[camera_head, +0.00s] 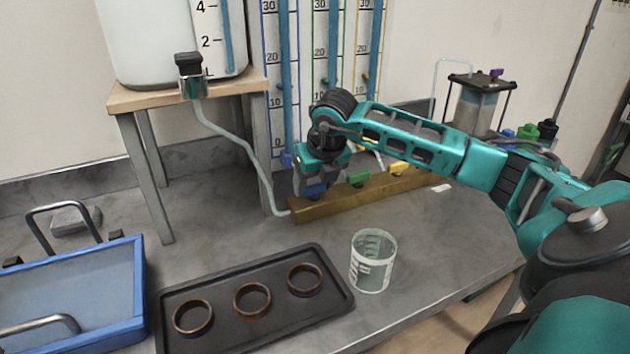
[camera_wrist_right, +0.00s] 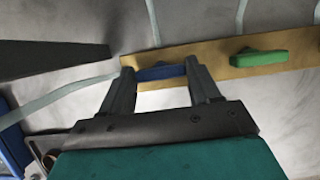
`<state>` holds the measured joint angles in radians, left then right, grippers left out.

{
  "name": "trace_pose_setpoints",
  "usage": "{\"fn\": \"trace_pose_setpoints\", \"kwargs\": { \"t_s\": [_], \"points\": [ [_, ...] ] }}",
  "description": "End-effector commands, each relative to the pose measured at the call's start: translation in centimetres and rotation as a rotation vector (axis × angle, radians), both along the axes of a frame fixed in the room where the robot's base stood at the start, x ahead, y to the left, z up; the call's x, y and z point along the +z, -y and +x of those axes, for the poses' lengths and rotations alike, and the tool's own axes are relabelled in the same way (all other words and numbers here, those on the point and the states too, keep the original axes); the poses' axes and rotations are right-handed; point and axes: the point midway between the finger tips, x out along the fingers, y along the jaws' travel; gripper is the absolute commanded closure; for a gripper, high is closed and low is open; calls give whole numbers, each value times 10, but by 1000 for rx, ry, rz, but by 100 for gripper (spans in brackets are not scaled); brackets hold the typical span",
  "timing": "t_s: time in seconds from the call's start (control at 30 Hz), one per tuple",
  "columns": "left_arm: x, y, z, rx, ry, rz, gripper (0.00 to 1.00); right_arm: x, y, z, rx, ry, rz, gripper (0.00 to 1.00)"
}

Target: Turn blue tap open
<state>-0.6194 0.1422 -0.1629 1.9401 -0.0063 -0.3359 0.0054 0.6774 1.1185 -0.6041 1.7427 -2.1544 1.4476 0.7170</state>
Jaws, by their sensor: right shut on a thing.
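The blue tap (camera_head: 314,190) sits at the left end of the wooden manifold bar (camera_head: 340,201). In the right wrist view the blue tap (camera_wrist_right: 161,72) lies along the bar (camera_wrist_right: 218,62), between the two fingers. My right gripper (camera_head: 308,186) reaches down to it from above, and the right wrist view shows the gripper (camera_wrist_right: 162,74) shut on it. The fingers partly cover the tap's ends. A green tap (camera_head: 358,178) and a yellow tap (camera_head: 398,168) sit further right on the bar. The left gripper is out of view.
A black tray (camera_head: 225,332) with three copper-coloured rings and a clear beaker (camera_head: 372,262) stand in front of the bar. A blue-rimmed basin (camera_head: 138,290) is at left. A wooden stand (camera_head: 155,102) carries a white tank (camera_head: 150,45). Gauge tubes stand behind the bar.

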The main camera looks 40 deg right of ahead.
Motion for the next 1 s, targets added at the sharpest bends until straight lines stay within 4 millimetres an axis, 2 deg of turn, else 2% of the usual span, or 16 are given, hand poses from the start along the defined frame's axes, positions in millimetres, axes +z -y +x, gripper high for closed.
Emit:
{"fn": "trace_pose_setpoints", "kwargs": {
  "t_s": [0.27, 0.47, 1.0],
  "points": [
    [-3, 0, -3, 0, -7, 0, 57, 0, 0, 0, 20, 1, 0, 69],
    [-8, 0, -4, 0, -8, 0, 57, -1, 2, 0, 104, 0, -2, 69],
    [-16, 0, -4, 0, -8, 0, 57, 1, 5, 1, 578, 3, 0, 69]
  ]
}}
